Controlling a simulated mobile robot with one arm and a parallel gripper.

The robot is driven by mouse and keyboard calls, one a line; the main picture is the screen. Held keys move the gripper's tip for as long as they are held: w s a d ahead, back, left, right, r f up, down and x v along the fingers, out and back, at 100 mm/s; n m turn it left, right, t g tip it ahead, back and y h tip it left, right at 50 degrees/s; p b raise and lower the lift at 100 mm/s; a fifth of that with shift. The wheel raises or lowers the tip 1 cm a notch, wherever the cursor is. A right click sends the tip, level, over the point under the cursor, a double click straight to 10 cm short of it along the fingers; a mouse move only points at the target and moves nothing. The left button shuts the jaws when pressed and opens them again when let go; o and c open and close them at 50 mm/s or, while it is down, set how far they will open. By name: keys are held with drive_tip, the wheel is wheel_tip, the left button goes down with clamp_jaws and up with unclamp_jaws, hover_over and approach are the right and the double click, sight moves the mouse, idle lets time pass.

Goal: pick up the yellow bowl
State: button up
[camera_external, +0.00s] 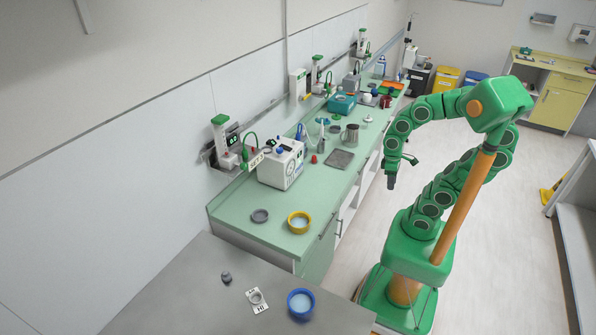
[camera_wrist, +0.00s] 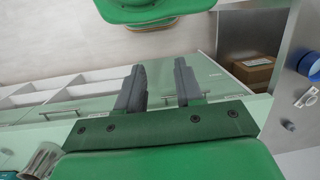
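The yellow bowl (camera_external: 299,231) stands upright near the front edge of the green counter in the external view, with a pale blue inside. A grey round dish lies to its left. The bowl does not show in the wrist view. My gripper (camera_external: 401,172) hangs in the air in front of the counter, to the right of the bowl and well apart from it. In the wrist view my gripper (camera_wrist: 158,82) has its two dark fingers spread apart with nothing between them.
A white device (camera_external: 281,166) stands behind the bowl. A metal mug (camera_external: 351,134) and a dark mat (camera_external: 339,159) are farther along the counter. A grey table (camera_external: 190,300) in front holds a blue bowl (camera_external: 301,313).

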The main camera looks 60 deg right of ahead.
drive_tip(key=d, duration=0.2)
drive_tip(key=n+t, duration=0.2)
drive_tip(key=n, duration=0.3)
hover_over(299, 219)
wheel_tip(299, 219, down, 10)
drive_tip(key=shift+h, duration=0.3)
drive_tip(key=shift+f, duration=3.9)
drive_tip(key=shift+c, duration=0.2)
clamp_jaws()
